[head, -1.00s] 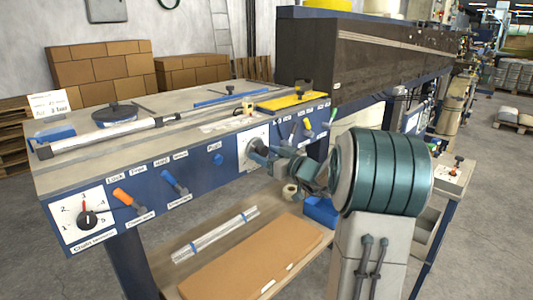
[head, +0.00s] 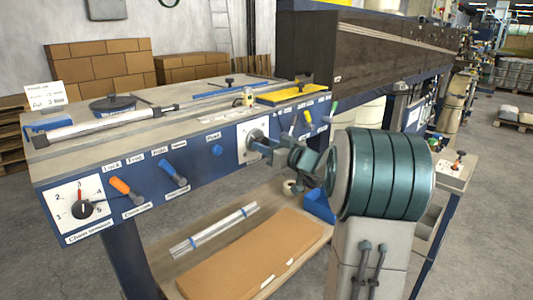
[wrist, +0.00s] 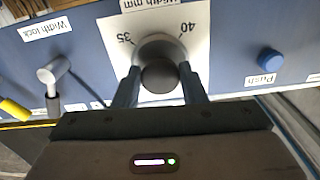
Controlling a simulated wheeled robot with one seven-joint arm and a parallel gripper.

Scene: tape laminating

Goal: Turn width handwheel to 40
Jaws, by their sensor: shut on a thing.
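The width handwheel (wrist: 158,77) is a dark round knob on a white scale plate, centred in the wrist view. The plate (wrist: 108,32) reads "Width mm", upside down, with 35 at the left and 40 at the right of the knob. My gripper (wrist: 160,88) has one finger on each side of the knob and is shut on it. No pointer on the knob can be made out. In the head view my gripper (head: 264,144) reaches the same white plate (head: 243,153) on the blue front panel, and its fingers and wrist partly hide the knob.
A blue push button (head: 217,150), blue lever (head: 173,172), orange lever (head: 120,187) and chain tension dial (head: 82,208) lie left along the panel. A lower shelf (head: 240,262) holds a brown board.

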